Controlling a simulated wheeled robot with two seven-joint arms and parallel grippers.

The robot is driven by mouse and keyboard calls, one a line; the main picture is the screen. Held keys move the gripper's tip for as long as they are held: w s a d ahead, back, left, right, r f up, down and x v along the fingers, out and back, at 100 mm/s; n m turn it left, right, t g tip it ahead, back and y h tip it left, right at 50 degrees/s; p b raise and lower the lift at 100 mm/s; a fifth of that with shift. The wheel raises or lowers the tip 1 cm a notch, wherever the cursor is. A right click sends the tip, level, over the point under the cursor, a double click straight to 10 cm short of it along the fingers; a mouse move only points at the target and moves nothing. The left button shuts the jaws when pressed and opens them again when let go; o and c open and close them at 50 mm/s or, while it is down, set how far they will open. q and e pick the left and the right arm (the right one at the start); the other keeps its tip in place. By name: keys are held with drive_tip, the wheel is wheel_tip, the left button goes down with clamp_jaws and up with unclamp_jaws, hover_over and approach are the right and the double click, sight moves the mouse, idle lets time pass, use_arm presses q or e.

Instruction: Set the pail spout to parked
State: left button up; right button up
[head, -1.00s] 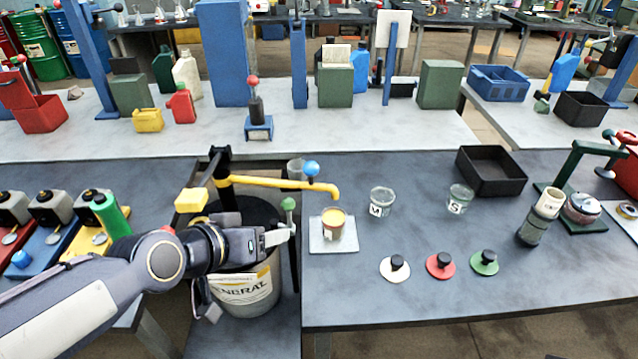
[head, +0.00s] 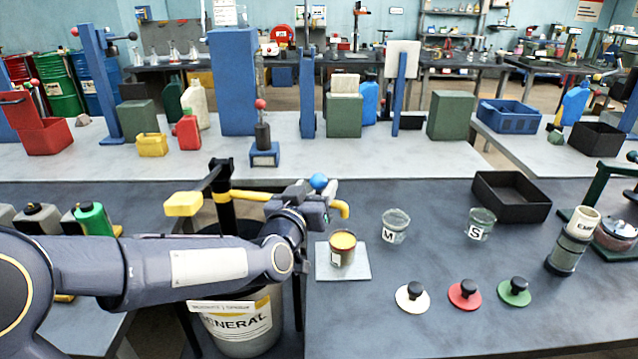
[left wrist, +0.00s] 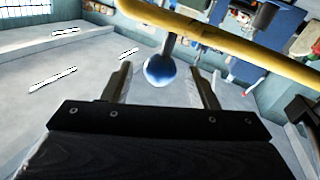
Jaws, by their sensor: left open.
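The pail (head: 245,325), with a "GENERAL" label, stands partly behind my left arm. Its yellow spout (head: 250,196) runs right from a black post, its tip turned down above the cup (head: 343,250) of yellow liquid. A blue ball knob (head: 318,180) stands on the spout; it also shows in the left wrist view (left wrist: 160,70). My left gripper (head: 322,196) is open at the knob. In the left wrist view the knob appears between the two fingers, with no clear contact. The spout's middle is partly hidden by my gripper. My right gripper is not in view.
The cup stands on a pale square plate (head: 360,272). Clear jars marked M (head: 395,228) and S (head: 480,225) stand to its right, with white, red and green lids in front. A yellow block (head: 184,204) sits left of the post. A black tray (head: 510,197) lies behind.

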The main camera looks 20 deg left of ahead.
use_arm(q)
drive_tip(key=shift+w+d, duration=0.15)
drive_tip(key=shift+w, duration=1.35)
clamp_jaws()
